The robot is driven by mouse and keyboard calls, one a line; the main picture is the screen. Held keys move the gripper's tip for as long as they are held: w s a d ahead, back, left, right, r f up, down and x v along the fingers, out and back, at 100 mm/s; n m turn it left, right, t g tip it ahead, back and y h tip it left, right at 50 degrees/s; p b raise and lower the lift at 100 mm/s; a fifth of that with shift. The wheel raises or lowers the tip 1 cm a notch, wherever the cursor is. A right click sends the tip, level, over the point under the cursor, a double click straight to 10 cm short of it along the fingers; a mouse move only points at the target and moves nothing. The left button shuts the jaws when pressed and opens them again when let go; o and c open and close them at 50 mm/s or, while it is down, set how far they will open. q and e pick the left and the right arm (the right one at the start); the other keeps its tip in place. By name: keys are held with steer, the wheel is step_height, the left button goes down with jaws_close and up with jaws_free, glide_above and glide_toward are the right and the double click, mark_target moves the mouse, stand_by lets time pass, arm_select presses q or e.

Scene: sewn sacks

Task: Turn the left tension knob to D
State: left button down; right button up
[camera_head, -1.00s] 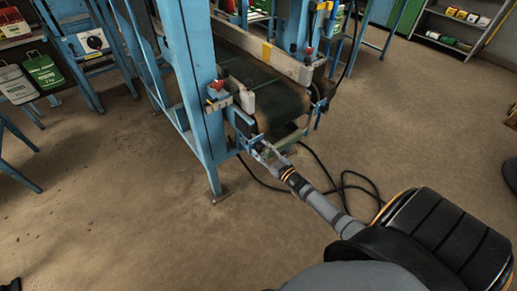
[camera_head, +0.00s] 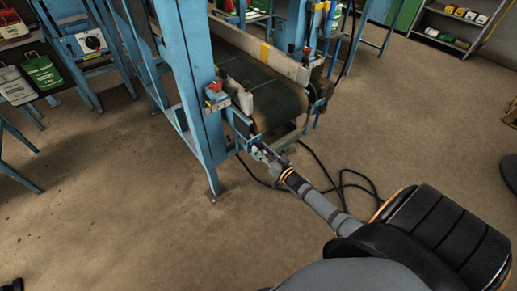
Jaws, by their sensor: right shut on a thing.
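A blue steel frame carries a dark green conveyor belt (camera_head: 279,100) that ends above the floor. My right arm reaches in from the lower right. My right gripper (camera_head: 258,150) is at the lower left corner of the belt end, beside the blue bracket (camera_head: 240,121). It is shut on a small part there, which the fingers hide; I cannot tell for certain that it is the left tension knob. No letter or scale marks can be read at this size. My left gripper is not in view.
A blue post (camera_head: 197,80) stands just left of the gripper. A red knob (camera_head: 215,86) sits on the post. Black cable (camera_head: 345,180) lies looped on the floor below.

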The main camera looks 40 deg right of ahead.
steer(key=shift+s+f+m, duration=0.3)
steer(key=shift+f+m, duration=0.3)
steer(key=shift+f, duration=0.05)
steer(key=o, duration=0.9)
steer(key=shift+a, duration=0.1)
steer(key=shift+o, duration=1.3)
steer(key=shift+r, duration=0.15)
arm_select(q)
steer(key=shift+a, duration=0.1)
arm_select(e)
steer(key=shift+r, duration=0.2)
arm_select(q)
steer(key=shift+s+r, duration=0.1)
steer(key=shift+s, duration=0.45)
arm_select(e)
steer(key=s+d, duration=0.1)
steer(key=s, duration=1.1)
